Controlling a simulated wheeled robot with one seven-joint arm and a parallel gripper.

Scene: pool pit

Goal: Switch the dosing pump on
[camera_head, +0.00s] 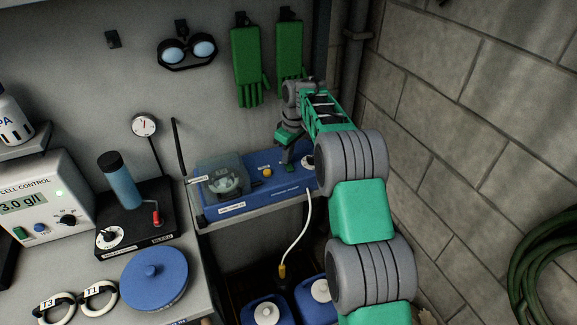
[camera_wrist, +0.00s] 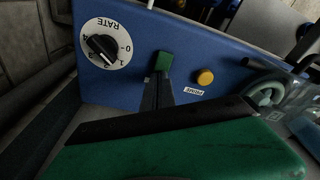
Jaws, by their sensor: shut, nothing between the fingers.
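The dosing pump (camera_head: 235,201) is a blue box on a shelf, with a clear cover at its left end. In the wrist view its blue panel (camera_wrist: 225,50) carries a white RATE dial (camera_wrist: 106,43) with a black knob, a green rocker switch (camera_wrist: 164,61) and an amber round lamp or button (camera_wrist: 205,77). My gripper (camera_head: 288,165) is over the right part of the panel. In the wrist view my gripper (camera_wrist: 160,78) is shut and empty, its dark fingertips right at the green switch. I cannot tell whether they touch it, or which way it is set.
A white hose (camera_head: 301,230) runs from the pump down to blue canisters (camera_head: 265,311). Left are a cell control box (camera_head: 40,200), a black stand with a blue cylinder (camera_head: 121,180) and a round blue lid (camera_head: 154,279). Green gloves (camera_head: 246,65) hang behind; a block wall (camera_head: 470,130) bounds the right.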

